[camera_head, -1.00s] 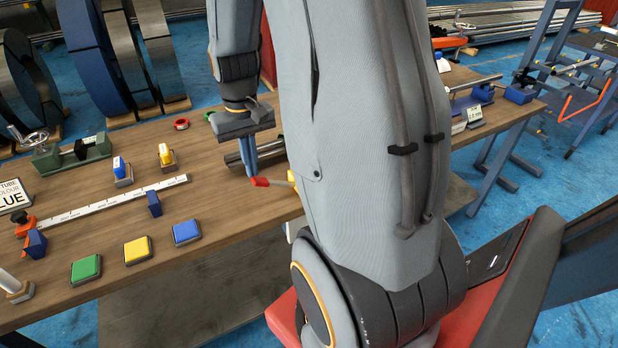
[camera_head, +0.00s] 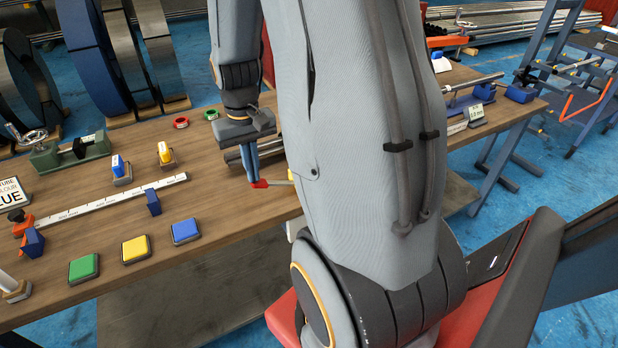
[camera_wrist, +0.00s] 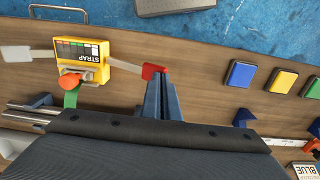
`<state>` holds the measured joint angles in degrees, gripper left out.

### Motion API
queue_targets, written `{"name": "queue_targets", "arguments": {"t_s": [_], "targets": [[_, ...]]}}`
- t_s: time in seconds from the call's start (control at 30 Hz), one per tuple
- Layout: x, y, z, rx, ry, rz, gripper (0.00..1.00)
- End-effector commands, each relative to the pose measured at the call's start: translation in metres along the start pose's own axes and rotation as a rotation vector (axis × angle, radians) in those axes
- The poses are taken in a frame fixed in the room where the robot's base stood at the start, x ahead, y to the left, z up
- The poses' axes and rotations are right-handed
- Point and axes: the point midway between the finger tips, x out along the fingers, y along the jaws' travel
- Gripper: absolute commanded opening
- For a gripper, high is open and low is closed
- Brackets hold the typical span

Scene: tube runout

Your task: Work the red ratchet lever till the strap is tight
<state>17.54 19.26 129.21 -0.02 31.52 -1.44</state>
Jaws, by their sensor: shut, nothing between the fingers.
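The ratchet lever's red tip (camera_wrist: 152,72) sits at the end of a pale arm that runs left to the yellow strap box (camera_wrist: 82,60) in the wrist view. The box carries a row of coloured marks. An orange knob (camera_wrist: 70,82) and a green strap (camera_wrist: 72,98) show beside it. My gripper (camera_wrist: 161,82) is shut and empty, its blue fingertips right at the red tip; I cannot tell whether they touch. In the head view my gripper (camera_head: 254,180) is at the red tip (camera_head: 261,184), and my arm hides most of the box.
Green, yellow and blue pads (camera_head: 186,231) lie near the bench's front edge. A white ruler (camera_head: 110,203) with a blue slider, stamps and a green clamp (camera_head: 72,150) stand to the left. Steel tubes (camera_wrist: 25,115) lie near the strap box in the wrist view.

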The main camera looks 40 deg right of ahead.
Motion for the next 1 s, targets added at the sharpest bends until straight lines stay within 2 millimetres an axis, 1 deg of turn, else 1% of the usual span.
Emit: {"name": "queue_targets", "arguments": {"t_s": [0.03, 0.43, 0.57, 0.67, 1.0], "targets": [[0.005, 0.000, 0.000, 0.001, -0.002, 0.000, 0.00], [0.030, -0.001, 0.000, -0.001, -0.002, 0.000, 0.00], [0.026, 0.000, 0.000, -0.001, 0.000, 0.000, 0.00], [0.019, 0.000, 0.001, -0.001, 0.000, 0.000, 0.00], [-0.018, 0.000, 0.001, -0.001, 0.000, 0.000, 0.00]]}}
